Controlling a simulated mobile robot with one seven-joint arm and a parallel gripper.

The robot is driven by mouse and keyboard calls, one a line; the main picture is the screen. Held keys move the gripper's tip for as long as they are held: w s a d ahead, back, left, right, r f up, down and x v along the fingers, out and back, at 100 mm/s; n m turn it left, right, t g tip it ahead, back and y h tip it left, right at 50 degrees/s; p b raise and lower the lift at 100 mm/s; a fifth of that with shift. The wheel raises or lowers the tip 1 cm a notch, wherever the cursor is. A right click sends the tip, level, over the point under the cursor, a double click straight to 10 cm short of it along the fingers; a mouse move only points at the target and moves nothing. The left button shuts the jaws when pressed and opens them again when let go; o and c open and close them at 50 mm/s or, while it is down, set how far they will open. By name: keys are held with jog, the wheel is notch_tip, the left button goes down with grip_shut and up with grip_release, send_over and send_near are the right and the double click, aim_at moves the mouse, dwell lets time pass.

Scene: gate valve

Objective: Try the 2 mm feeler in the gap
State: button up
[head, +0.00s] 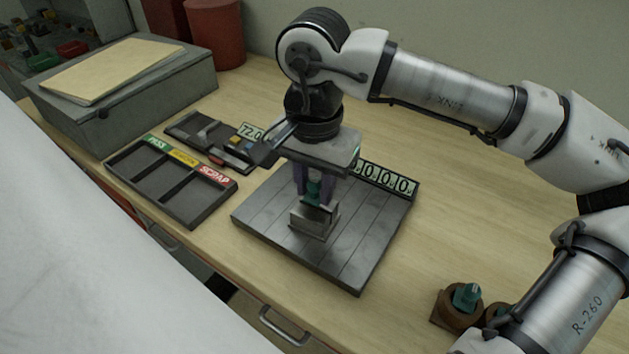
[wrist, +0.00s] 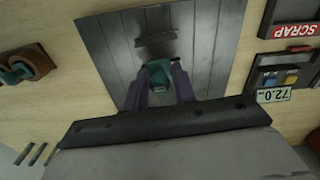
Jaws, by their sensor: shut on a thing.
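My gripper (head: 314,190) points down over the slotted grey plate (head: 270,230), its purple fingers shut on a small teal piece (head: 314,190). In the wrist view the teal piece (wrist: 158,72) sits between the fingertips (wrist: 165,78). The teal piece is just above or touching a small metal block (head: 315,222) on the plate; I cannot tell which. No mark on it shows whether it is a feeler, and no gap can be made out. A dark rack (head: 190,130) with small yellow, blue and red pieces and a 72.0 label stands left of the plate.
A tray (head: 150,180) with PASS, a yellow label and SCRAP has empty compartments. A digit display (head: 388,182) stands at the plate's back edge. A brown holder (head: 458,308) bears another teal part at the lower right. A grey box (head: 125,85) is back left. Right bench is mostly clear.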

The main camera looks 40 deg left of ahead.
jog(key=shift+f+b, duration=0.95)
dwell(0.7)
jog(key=shift+r, duration=0.2)
dwell(0.8)
jog(key=shift+r+p, duration=1.2)
jog(key=shift+r, duration=0.65)
jog(key=shift+r, duration=0.15)
jog(key=shift+r+p, duration=1.65)
jog(key=shift+r, duration=0.75)
jog(key=shift+f, duration=0.15)
